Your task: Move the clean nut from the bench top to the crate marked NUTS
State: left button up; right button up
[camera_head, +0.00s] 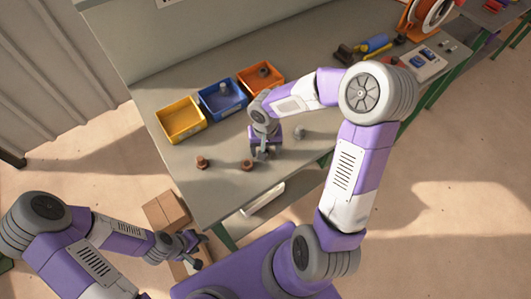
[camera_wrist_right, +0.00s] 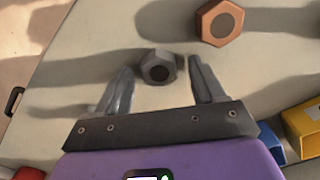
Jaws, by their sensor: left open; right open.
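A clean grey nut (camera_wrist_right: 158,67) lies on the bench top (camera_head: 225,190). In the right wrist view it shows between the two fingertips of my right gripper (camera_wrist_right: 160,85), with a gap on both sides. In the head view that gripper (camera_head: 262,153) points down low over the bench and mostly hides the nut. It is open and empty. The yellow crate (camera_head: 181,118), blue crate (camera_head: 222,99) and orange crate (camera_head: 261,79) stand in a row behind it; I cannot read any NUTS marking. My left gripper (camera_head: 192,241) is open, off the bench's front left.
A rusty nut (camera_wrist_right: 219,22) lies close to the right gripper. Another rusty piece (camera_head: 202,162) lies farther left, and a grey piece (camera_head: 299,131) to the right. Cardboard boxes (camera_head: 166,211) are below the front edge. Tools and a switch panel (camera_head: 422,63) occupy the right end.

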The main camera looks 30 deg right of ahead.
jog(key=shift+c, duration=0.2)
grip_shut()
